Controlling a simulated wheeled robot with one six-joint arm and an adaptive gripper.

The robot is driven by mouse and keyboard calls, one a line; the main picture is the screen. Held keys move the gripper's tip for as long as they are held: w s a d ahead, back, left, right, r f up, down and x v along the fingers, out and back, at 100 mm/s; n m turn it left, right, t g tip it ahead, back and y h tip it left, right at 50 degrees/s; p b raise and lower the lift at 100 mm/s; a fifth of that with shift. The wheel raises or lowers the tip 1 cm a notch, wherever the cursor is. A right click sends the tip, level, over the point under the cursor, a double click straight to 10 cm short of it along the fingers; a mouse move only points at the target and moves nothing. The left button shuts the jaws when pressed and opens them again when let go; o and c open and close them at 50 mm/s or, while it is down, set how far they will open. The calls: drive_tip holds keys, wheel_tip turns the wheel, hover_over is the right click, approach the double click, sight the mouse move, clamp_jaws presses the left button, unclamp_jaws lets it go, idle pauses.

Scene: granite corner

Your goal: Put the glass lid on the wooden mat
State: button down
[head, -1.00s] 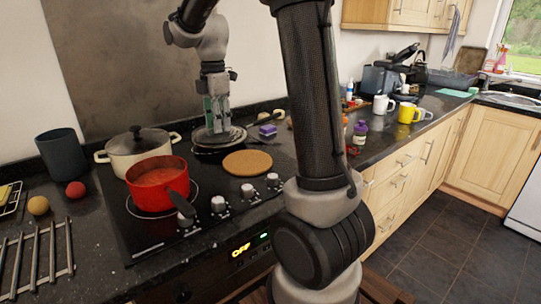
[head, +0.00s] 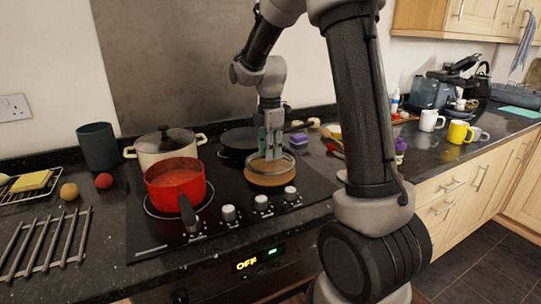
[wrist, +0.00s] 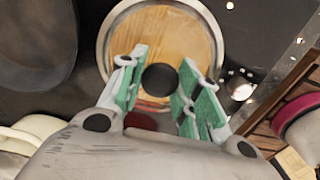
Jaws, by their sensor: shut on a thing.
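The glass lid (head: 289,165) is a clear disc with a metal rim and a dark knob. The lid's rim (wrist: 103,52) and knob (wrist: 160,79) also show in the wrist view. My gripper (head: 270,155) is shut on the knob, with its green-padded fingers (wrist: 158,84) on either side. The wooden mat (head: 268,182) is a round tan disc on the hob, directly beneath the lid. Its wood grain (wrist: 165,38) shows through the glass, nearly filling the rim. I cannot tell whether lid and mat touch.
A red pot (head: 172,190) of red food stands left of the mat, its handle toward the front. A cream pot (head: 163,150) with its own lid and a dark frying pan (head: 236,140) stand behind. Control knobs (head: 262,203) line the front. A purple-topped sponge (head: 299,139) lies right.

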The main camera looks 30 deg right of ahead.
drive_tip(key=shift+f, duration=0.9)
drive_tip(key=c, duration=1)
unclamp_jaws()
drive_tip(key=shift+f, duration=0.15)
